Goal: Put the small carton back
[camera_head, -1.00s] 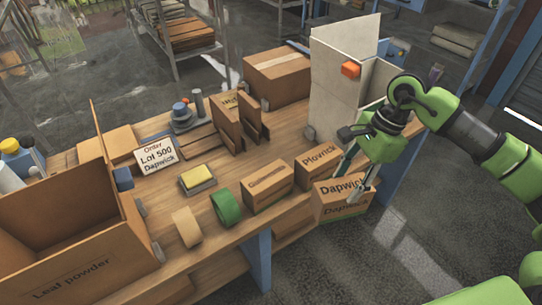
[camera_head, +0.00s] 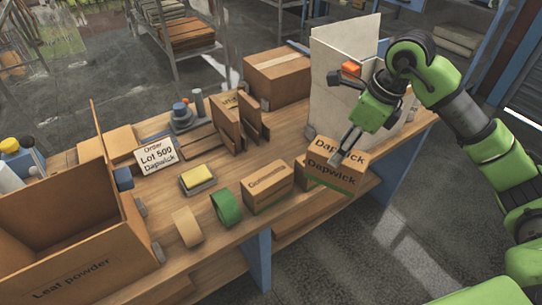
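The small carton labelled Dapwick (camera_head: 333,175) is in my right gripper (camera_head: 345,148), at the right part of the table's front edge. The gripper's fingers reach down over its top, and the far finger is partly hidden. I cannot tell whether the carton's bottom touches the table. The Plovrick carton (camera_head: 299,170) is mostly hidden behind it. Another small carton (camera_head: 268,188) stands on the table to the left, with a gap between it and the Dapwick carton. My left gripper is not in view.
A tall pale open box (camera_head: 338,85) stands behind my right gripper. An order sign (camera_head: 157,156) reads Lot 500 Dapwick. A large Leaf powder box (camera_head: 75,265) fills the left front.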

